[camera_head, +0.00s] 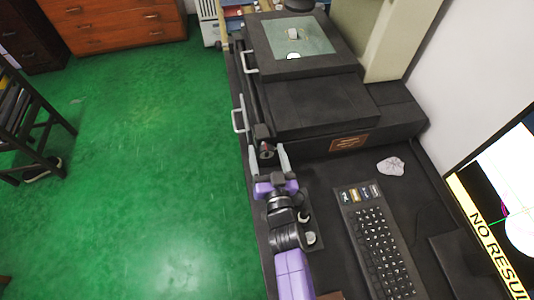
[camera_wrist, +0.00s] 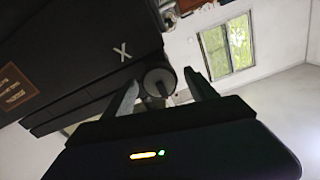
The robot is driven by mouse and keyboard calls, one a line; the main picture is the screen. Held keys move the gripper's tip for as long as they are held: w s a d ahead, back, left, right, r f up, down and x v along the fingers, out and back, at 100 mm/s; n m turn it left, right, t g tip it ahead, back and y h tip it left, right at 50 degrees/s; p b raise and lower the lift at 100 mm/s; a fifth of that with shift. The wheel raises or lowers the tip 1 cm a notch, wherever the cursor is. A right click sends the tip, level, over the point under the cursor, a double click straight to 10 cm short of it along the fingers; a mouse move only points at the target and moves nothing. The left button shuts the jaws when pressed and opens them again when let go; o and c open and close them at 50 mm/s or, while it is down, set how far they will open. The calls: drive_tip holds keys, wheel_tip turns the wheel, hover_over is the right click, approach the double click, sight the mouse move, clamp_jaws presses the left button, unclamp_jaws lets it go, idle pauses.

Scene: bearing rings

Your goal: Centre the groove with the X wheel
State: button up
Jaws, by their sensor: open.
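The X wheel (camera_wrist: 157,84) is a dark round knob on the black machine's side, beside a white X mark (camera_wrist: 122,50) in the wrist view. My gripper (camera_wrist: 163,77) is open, one finger on each side of the wheel, with gaps visible. In the head view my gripper (camera_head: 268,153) points at the machine's near corner, where the wheel (camera_head: 264,134) is small and partly hidden. A small pale part (camera_head: 293,34) lies on the glass stage (camera_head: 313,42). The monitor (camera_head: 515,195) shows a white round shape, a green line and "NO RESUL…", cut off. I cannot make out the groove.
A keyboard (camera_head: 377,245) and a pale crumpled item (camera_head: 390,166) lie on the black bench right of my arm. White handles (camera_head: 239,120) stick out from the bench's left side. The green floor (camera_head: 150,170) to the left is mostly open.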

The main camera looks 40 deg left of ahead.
drive_tip(key=c, duration=1.4)
drive_tip(key=shift+n, duration=0.3)
drive_tip(key=n+b, duration=0.1)
drive_tip(key=n, duration=0.1)
drive_tip(key=shift+a+n+b, duration=0.1)
drive_tip(key=shift+n+b, duration=0.2)
drive_tip(key=shift+n, duration=0.1)
drive_tip(key=n+b, duration=0.1)
drive_tip(key=n, duration=0.4)
drive_tip(key=shift+s, duration=0.1)
drive_tip(key=shift+a, duration=0.1)
